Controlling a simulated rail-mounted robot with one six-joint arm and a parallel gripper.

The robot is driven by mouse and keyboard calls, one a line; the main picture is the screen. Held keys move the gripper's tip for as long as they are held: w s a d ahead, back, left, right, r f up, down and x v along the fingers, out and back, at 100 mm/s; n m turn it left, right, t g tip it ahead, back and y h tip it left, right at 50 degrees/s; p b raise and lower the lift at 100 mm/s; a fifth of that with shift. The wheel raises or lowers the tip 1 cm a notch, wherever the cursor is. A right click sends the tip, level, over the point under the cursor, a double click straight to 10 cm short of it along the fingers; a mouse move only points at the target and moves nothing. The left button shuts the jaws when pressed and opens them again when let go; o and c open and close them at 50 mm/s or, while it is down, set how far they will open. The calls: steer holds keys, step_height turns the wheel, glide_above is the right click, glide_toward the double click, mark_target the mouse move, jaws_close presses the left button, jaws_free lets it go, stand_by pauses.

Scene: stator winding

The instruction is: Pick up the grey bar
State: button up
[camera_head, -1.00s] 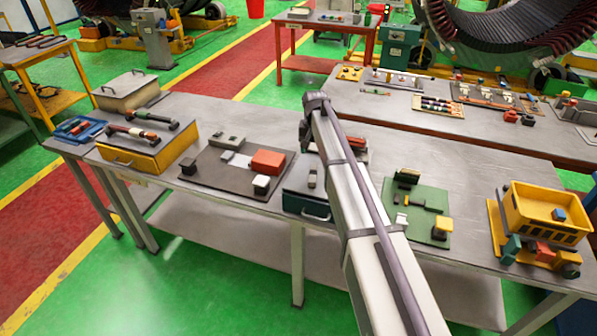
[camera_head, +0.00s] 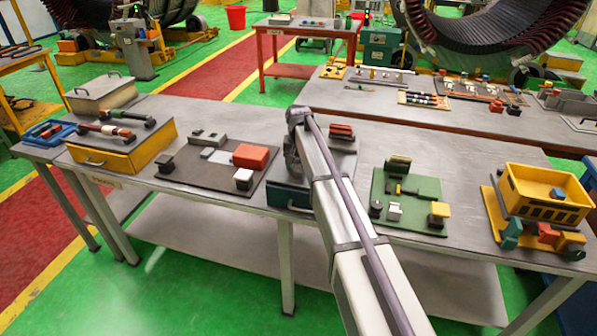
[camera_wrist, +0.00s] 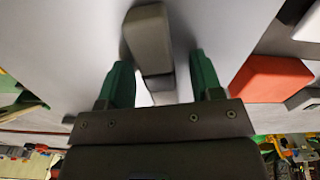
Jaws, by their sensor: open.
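A grey bar (camera_wrist: 148,40) lies on a light grey surface in the wrist view, running away from between my fingers. A second, darker grey piece (camera_wrist: 160,84) shows at its near end; I cannot tell if it is part of the bar. My gripper (camera_wrist: 163,80) has two green fingers, spread apart, one on each side of the bar's near end, with nothing clamped between them. In the head view my arm hides the fingers and the bar, above the dark teal drawer box (camera_head: 290,197).
An orange-red block (camera_wrist: 270,78) lies right of the fingers in the wrist view. In the head view, a dark mat with an orange-red block (camera_head: 251,156) is left of my arm. A green board (camera_head: 408,207) and a yellow crate (camera_head: 545,194) are to the right.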

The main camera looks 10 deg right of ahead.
mark_target(298, 162)
steer(key=c, duration=1.1)
step_height(298, 162, up, 10)
steer(key=p, duration=1)
steer(key=shift+r, duration=0.15)
